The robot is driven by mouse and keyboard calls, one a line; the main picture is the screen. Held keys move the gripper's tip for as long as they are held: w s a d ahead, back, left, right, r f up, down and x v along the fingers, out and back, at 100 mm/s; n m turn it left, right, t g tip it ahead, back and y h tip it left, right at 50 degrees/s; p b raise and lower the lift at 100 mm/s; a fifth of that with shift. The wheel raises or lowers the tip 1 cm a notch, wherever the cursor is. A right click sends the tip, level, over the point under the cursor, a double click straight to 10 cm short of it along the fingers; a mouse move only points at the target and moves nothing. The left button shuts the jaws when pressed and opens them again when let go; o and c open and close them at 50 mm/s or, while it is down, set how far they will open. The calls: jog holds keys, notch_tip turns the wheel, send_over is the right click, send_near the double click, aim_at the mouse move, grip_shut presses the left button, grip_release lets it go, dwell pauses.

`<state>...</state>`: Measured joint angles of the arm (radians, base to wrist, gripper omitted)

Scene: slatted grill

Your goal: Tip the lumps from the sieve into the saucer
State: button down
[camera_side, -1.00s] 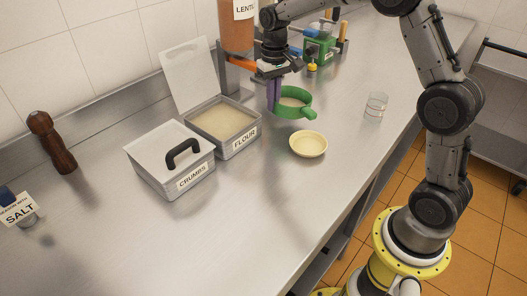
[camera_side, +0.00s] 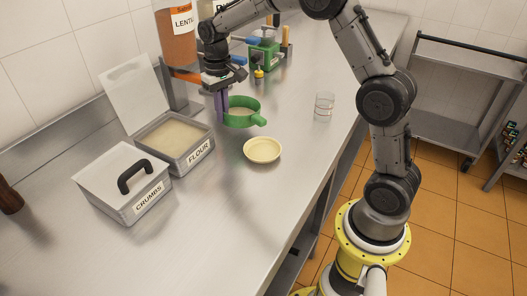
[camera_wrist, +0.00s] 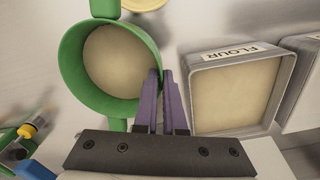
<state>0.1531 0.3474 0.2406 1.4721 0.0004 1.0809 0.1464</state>
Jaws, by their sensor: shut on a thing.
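The green sieve (camera_side: 242,118) is a round rimmed bowl with a tab, held roughly level above the counter. My gripper (camera_side: 221,112) is shut on the sieve's wall with its purple fingers (camera_wrist: 163,80), at the side toward the flour tub. In the wrist view the sieve (camera_wrist: 68,60) shows a plain beige inside; I cannot make out separate lumps. The pale yellow saucer (camera_side: 262,151) sits on the counter, in front of and a little right of the sieve. It looks empty. Its edge shows at the top of the wrist view (camera_wrist: 146,4).
A glass (camera_side: 324,107) stands to the right. A lentil dispenser (camera_side: 176,35) and a green device (camera_side: 263,52) are behind. The counter front of the saucer is clear.

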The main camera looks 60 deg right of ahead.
jog(key=m, duration=0.4)
jog(key=shift+s+r+m, duration=0.1)
jog(key=shift+s+m, duration=0.1)
jog(key=shift+m, duration=0.1)
jog(key=m, duration=0.5)
jog(key=shift+s+r, duration=0.1)
jog(key=shift+s, duration=0.1)
jog(key=m, duration=0.7)
jog(key=shift+s+r+g, duration=0.15)
jog(key=shift+s+g, duration=0.15)
jog(key=shift+g, duration=0.1)
jog(key=m, duration=0.3)
jog(key=shift+s+d+r, duration=0.1)
jog(key=shift+d, duration=0.1)
jog(key=shift+d+y, duration=0.25)
jog(key=shift+y, duration=0.05)
